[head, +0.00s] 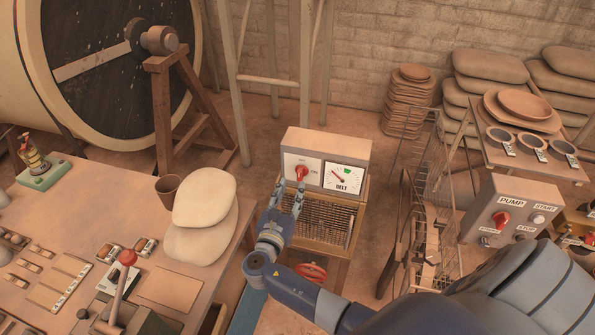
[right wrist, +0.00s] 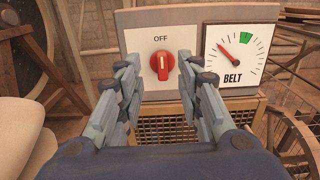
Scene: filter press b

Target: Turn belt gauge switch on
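The belt gauge box (head: 320,146) stands on a mesh-fronted stand. Its red switch knob (head: 301,172) sits on a white plate left of the dial (head: 343,178) marked BELT. In the right wrist view the knob (right wrist: 162,66) points straight up at the word OFF. The dial needle (right wrist: 228,53) leans to the upper left, away from the green mark. My right gripper (head: 288,191) is in front of the box, just below the knob. Its two fingers (right wrist: 156,75) are spread and empty, with the knob showing between and beyond their tips. My left gripper is out of view.
A table (head: 165,318) with stacked pale sacks (head: 205,197), a cup (head: 168,190) and a red-knobbed lever (head: 127,258) is at the left. A wire rack (head: 432,205) and a PUMP box (head: 512,212) stand at the right.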

